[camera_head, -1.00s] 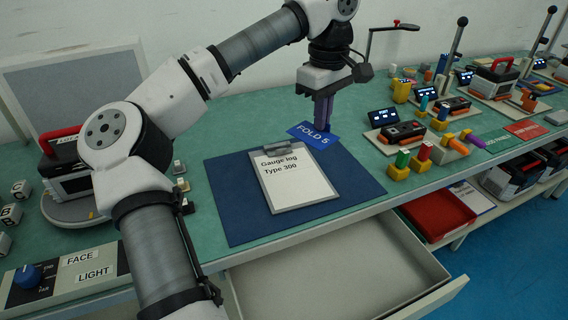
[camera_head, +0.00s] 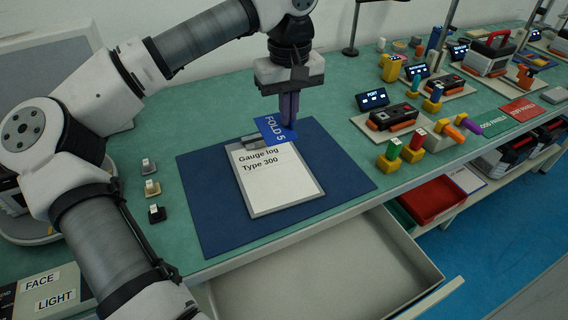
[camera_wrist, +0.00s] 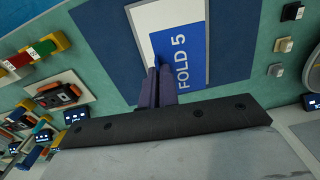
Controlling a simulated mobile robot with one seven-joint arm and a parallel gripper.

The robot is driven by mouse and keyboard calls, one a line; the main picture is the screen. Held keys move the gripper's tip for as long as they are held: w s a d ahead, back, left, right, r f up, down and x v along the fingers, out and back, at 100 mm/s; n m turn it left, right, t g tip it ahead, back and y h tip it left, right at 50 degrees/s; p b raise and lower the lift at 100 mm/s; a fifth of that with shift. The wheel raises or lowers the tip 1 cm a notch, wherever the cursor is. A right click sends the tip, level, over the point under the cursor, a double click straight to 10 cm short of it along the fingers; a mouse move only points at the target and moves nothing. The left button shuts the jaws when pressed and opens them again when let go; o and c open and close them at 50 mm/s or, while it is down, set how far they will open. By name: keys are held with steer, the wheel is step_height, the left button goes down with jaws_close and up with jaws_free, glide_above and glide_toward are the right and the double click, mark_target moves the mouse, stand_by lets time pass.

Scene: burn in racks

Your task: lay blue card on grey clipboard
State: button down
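A blue card (camera_head: 275,131) marked FOLD 5 is over the top end of the grey clipboard (camera_head: 288,205), around its clip. The clipboard holds a white sheet reading Gauge log Type 300 and lies on a dark blue mat (camera_head: 207,215). My gripper (camera_head: 289,121) points down with its purple-grey fingers close together at the card's edge. In the wrist view the fingers (camera_wrist: 157,76) are shut on the card (camera_wrist: 182,52), which covers part of the white sheet (camera_wrist: 165,14). I cannot tell whether the card touches the clipboard.
An open, empty drawer (camera_head: 330,275) juts out below the table's front edge. Three small switches (camera_head: 152,188) stand left of the mat. Coloured blocks and a black-and-orange device (camera_head: 392,117) stand to the right. A red tray (camera_head: 432,200) is lower right.

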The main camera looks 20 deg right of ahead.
mark_target(288, 176)
step_height(288, 176, down, 14)
steer(key=shift+f+p, duration=0.15)
steer(key=shift+p, duration=0.25)
steer(key=shift+f, duration=0.1)
steer(key=shift+f+b, duration=0.15)
steer(key=shift+b, duration=0.15)
steer(key=c, duration=1.7)
jaws_free()
step_height(288, 176, up, 12)
steer(key=shift+r, duration=0.25)
